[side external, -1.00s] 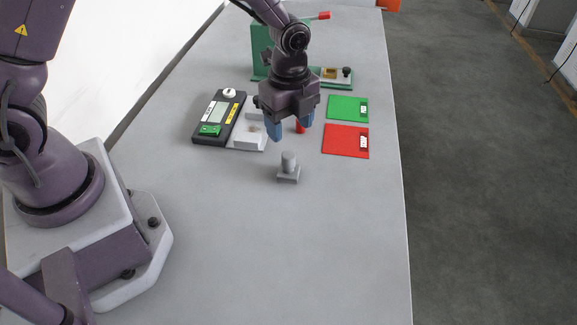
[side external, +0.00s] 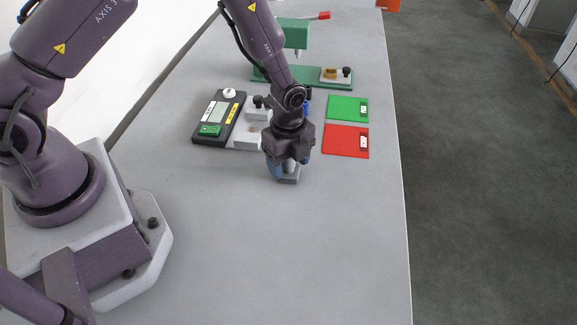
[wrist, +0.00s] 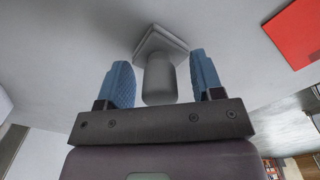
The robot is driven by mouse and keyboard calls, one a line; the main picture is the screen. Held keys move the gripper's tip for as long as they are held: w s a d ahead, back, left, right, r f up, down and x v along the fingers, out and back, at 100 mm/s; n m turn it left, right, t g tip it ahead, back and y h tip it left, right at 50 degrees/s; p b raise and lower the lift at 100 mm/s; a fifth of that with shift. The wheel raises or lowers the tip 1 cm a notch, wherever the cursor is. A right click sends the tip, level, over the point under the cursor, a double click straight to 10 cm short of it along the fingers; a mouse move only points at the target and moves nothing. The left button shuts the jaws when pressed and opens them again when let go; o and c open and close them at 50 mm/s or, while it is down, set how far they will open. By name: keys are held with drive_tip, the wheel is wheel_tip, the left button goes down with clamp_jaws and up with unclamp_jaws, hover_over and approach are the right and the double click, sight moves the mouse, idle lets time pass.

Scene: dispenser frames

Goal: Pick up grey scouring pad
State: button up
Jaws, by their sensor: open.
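The grey scouring pad (side external: 291,180) stands on the table, a square base with an upright round grip; my gripper hides much of it in the side external view. My gripper (side external: 290,167) is lowered over it, pointing down. In the wrist view the pad's cylindrical grip (wrist: 160,82) is between the two blue fingers of my gripper (wrist: 160,65). A gap shows on each side of the grip, so the fingers are open and hold nothing. The square base lies beyond the fingertips.
A dark device with a display (side external: 216,113) and pale blocks (side external: 247,138) are just left of my gripper. A red mat (side external: 340,140) and a green mat (side external: 342,107) lie to the right. A green press (side external: 293,38) stands behind. The table's front is clear.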

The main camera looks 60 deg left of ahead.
drive_tip(key=shift+c, duration=0.4)
drive_tip(key=c, duration=0.9)
drive_tip(key=shift+r, duration=0.1)
drive_tip(key=shift+r, duration=0.45)
drive_tip(key=shift+c, duration=0.2)
wheel_tip(320, 180, up, 3)
drive_tip(key=shift+f, duration=0.2)
drive_tip(key=s+a+r, duration=0.1)
drive_tip(key=s+r, duration=0.8)
drive_tip(key=s, duration=0.5)
drive_tip(key=shift+a+r, duration=0.2)
drive_tip(key=shift+a, duration=0.05)
